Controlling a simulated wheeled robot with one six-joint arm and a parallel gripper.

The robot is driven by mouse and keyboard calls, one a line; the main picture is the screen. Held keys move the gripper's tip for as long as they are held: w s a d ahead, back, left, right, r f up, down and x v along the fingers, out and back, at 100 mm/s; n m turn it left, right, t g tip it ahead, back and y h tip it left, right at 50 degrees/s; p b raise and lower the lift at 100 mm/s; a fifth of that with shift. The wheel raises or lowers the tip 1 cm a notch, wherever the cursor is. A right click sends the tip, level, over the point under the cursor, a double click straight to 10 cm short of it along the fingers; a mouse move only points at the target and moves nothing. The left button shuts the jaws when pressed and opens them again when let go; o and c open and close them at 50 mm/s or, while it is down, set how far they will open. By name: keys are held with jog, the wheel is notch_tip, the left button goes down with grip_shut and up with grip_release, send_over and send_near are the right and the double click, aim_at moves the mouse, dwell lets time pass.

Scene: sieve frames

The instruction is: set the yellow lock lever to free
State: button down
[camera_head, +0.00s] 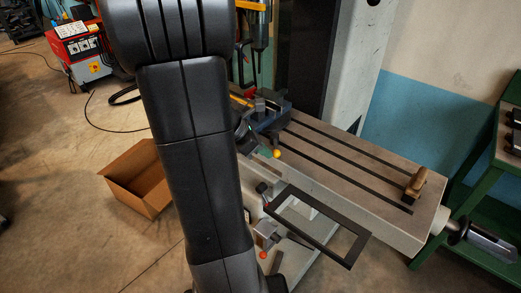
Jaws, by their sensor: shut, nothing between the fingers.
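A small lever with a yellow ball knob (277,154) shows at the near side of the machine table, just right of my dark arm. Its shaft runs up and left towards the arm. I cannot tell from this view whether it stands at locked or free. My arm fills the middle left of the picture and hides part of the machine beside the lever. My gripper does not show.
A grey slotted machine table (345,180) bears a dark vise (268,110) and a brown block (415,184). A black rectangular frame (350,257) juts out below the lever. A red-orange knob (263,255) sits lower. An open cardboard box (137,178) stands on the floor.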

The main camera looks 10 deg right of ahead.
jog(key=d+n+t, duration=0.1)
jog(key=s+d+n+t, duration=0.1)
jog(key=shift+s+d+f+n+b, duration=0.1)
jog(key=shift+s+d+n+b, duration=0.1)
jog(key=shift+n+b, duration=0.2)
jog(key=d+n+t+y, duration=0.1)
jog(key=d+n, duration=0.1)
jog(key=d+n+t+y, duration=0.1)
jog(key=d+n+t, duration=0.1)
jog(key=n, duration=0.1)
jog(key=shift+w+d, duration=0.1)
jog(key=shift+d, duration=0.4)
jog(key=shift+y, duration=0.3)
